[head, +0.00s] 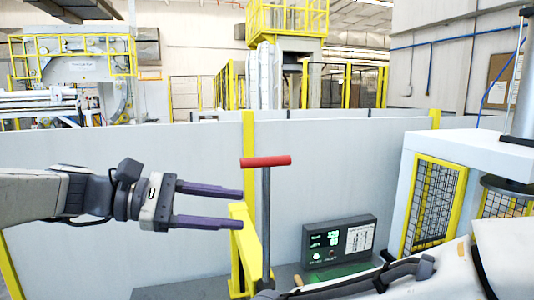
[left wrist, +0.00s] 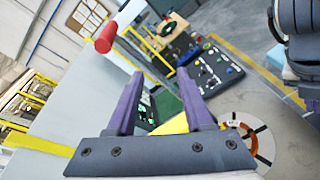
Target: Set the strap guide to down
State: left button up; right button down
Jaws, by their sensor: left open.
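A red handle (head: 266,161) sits crosswise on top of a thin dark lever (head: 266,215), which stands upright beside a yellow post. I take this to be the strap guide's lever, but no label shows. My left gripper (head: 241,208) is open and empty, its purple fingers pointing right. Its tips are just left of the lever and below the red handle in the picture; I cannot tell the depth gap. In the left wrist view the red handle (left wrist: 105,38) is up and left of the open fingers (left wrist: 160,73). My right gripper is not in view.
A dark control box (head: 340,241) with green readouts stands right of the lever. A yellow post (head: 246,245) is close behind my left fingertips. A grey wall panel (head: 150,150) runs behind. A yellow mesh guard (head: 434,205) stands at the right.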

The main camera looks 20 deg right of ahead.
aim_at(275, 158)
pick_arm(q)
notch_tip(275, 158, up, 7)
jog(key=w+a+h, duration=0.1)
jog(key=w+h, duration=0.1)
jog(key=shift+n, duration=0.3)
jog(key=d+p, duration=0.3)
jog(key=d, duration=0.6)
jog(key=shift+d+f+p, duration=0.1)
jog(key=shift+d+p, duration=0.1)
jog(key=shift+p, duration=0.1)
jog(key=shift+d+f, duration=0.1)
jog(key=shift+d, duration=0.25)
jog(key=shift+s, duration=0.1)
grip_shut()
jog(key=shift+a+r+t, duration=0.1)
jog(key=shift+r+t, duration=0.15)
jog(key=shift+t, duration=0.05)
